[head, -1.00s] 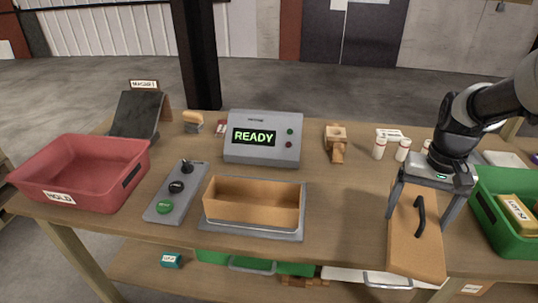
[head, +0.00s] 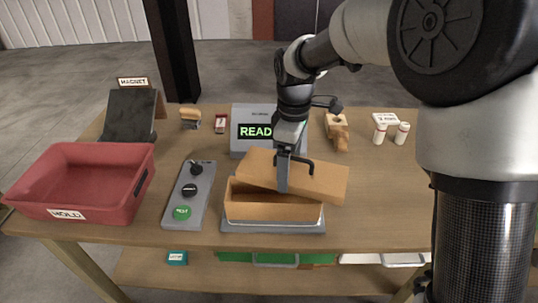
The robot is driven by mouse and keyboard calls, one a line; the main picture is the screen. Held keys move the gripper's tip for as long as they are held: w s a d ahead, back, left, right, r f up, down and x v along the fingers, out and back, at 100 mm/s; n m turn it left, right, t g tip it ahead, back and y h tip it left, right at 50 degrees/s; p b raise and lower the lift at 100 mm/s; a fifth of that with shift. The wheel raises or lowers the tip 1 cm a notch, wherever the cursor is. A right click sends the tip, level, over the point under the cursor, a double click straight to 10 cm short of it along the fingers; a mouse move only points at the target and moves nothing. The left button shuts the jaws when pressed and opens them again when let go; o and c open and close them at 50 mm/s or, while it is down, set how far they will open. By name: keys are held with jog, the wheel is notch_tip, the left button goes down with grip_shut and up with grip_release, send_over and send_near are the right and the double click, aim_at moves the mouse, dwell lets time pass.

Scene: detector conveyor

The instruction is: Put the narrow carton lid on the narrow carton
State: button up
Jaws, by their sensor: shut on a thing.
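The narrow carton (head: 272,211) is an open tan box standing on a grey plate (head: 273,228) at the front middle of the table. My gripper (head: 283,176) is shut on the narrow carton lid (head: 318,181), a flat tan board with a black handle. The lid is over the carton's back and right part, turned askew to it and reaching past its right end. The carton's front wall and part of its inside show. I cannot tell whether lid and carton touch. The fingers hide part of the handle.
A grey display box (head: 243,130) stands close behind the lid. A button panel (head: 190,195) and a red bin (head: 83,178) are to the left. A wooden block (head: 337,131) and white bottles (head: 402,133) are behind right. My arm covers the right side.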

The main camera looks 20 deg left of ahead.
aim_at(270, 169)
jog(key=a+n, duration=0.1)
jog(key=s+a+n, duration=0.1)
jog(key=a, duration=0.1)
jog(key=a+n, duration=0.1)
jog(key=shift+s+a+r, duration=0.3)
jog(key=shift+r, duration=0.05)
jog(key=shift+n, duration=0.3)
jog(key=shift+f+b, duration=1.6)
jog(key=shift+f, duration=0.45)
jog(key=shift+f+b, duration=0.7)
jog(key=shift+f, duration=0.85)
jog(key=o, duration=1)
jog(key=shift+r, duration=0.1)
